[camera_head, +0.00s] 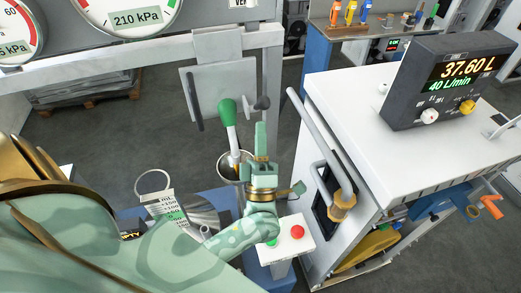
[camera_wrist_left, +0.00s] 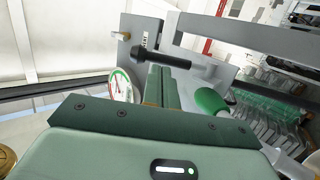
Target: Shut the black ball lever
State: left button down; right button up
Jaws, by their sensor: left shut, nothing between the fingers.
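The black ball lever (camera_head: 262,102) sticks out at the right side of the grey plate at the back middle. In the left wrist view a black lever with a rounded end (camera_wrist_left: 160,57) lies across, just beyond my fingertips. My left gripper (camera_head: 260,130) is shut and empty, its fingers pointing up toward the lever from just below it. The fingers also show in the left wrist view (camera_wrist_left: 161,80). I cannot tell whether they touch the lever. My right gripper is not in view.
A white box with red and green buttons (camera_head: 297,233) is below right. A white cabinet (camera_head: 365,110) with a grey rail (camera_head: 320,140) stands right. Pressure gauges (camera_head: 130,12) are at upper left.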

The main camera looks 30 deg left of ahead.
pick_arm(q)
jog(key=shift+p+x, duration=0.35)
jog(key=shift+x, duration=0.95)
jog(key=w+a+r+g+p, duration=0.1)
jog(key=w+a+r+p, duration=0.2)
jog(key=r+p, duration=0.2)
jog(key=shift+a+n+g+p, duration=0.4)
jog(key=shift+p, duration=0.7)
jog(key=shift+w+r, duration=0.1)
jog(key=shift+r, duration=0.2)
